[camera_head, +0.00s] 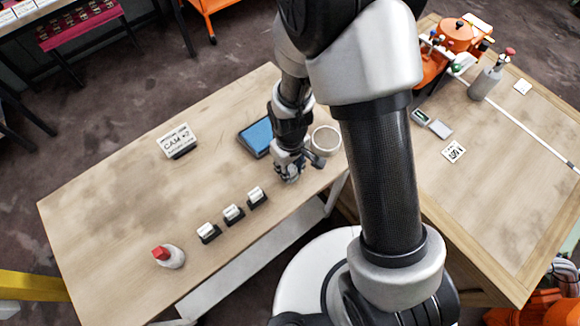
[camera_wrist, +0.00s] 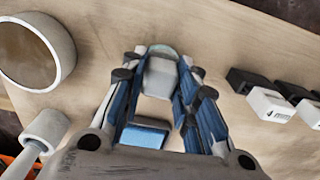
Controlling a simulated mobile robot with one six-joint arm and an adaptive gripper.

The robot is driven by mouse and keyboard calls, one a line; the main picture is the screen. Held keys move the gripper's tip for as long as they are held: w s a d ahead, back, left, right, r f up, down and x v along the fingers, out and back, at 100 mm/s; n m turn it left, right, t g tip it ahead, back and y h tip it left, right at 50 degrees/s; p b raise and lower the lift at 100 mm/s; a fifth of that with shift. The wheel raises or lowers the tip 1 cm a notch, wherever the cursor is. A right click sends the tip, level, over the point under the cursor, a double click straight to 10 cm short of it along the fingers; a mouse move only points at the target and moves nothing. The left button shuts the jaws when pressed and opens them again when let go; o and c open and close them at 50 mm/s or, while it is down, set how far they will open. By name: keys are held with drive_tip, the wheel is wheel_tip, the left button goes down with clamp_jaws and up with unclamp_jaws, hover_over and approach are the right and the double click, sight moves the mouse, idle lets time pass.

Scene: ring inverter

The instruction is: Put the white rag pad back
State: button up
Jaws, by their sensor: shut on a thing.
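My gripper (camera_head: 290,174) is low over the near right part of the left wooden table. In the wrist view my gripper (camera_wrist: 163,78) is shut on a pale grey-white piece (camera_wrist: 161,74) with a rounded, slightly greenish far end. This piece may be the white rag pad; its shape is partly hidden by the fingers. I cannot tell whether it touches the table. A blue tray with a dark rim (camera_head: 254,138) lies behind my gripper, partly hidden by my arm. A small whitish pad (camera_head: 440,129) lies on the right table.
A round bowl (camera_head: 326,139) and a grey knobbed tool (camera_wrist: 43,130) are beside my gripper. Three black holders with white tops (camera_head: 233,214) stand in a row. The table's left middle is clear.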

drive_tip(key=o, duration=1)
wheel_tip(320, 180, up, 12)
drive_tip(key=p, duration=0.5)
wheel_tip(320, 180, up, 15)
drive_tip(key=m+t, duration=0.2)
drive_tip(key=m, duration=0.1)
hover_over(290, 168)
drive_tip(key=s+d, duration=0.3)
drive_tip(key=d, duration=0.3)
drive_tip(key=shift+s+d+r+m+t, duration=0.4)
drive_tip(key=shift+s+d+r+m, duration=0.35)
drive_tip(key=shift+s+r, duration=0.85)
drive_tip(key=shift+s+d+r+m+t, duration=0.45)
drive_tip(key=shift+s+d+r, duration=0.35)
drive_tip(key=shift+s+r, duration=0.75)
drive_tip(key=shift+s+d+r+m+t, duration=0.35)
drive_tip(key=shift+s+d+r+m, duration=0.65)
drive_tip(key=shift+s, duration=0.95)
drive_tip(key=shift+a+r+n, duration=0.2)
drive_tip(key=shift+n, duration=0.1)
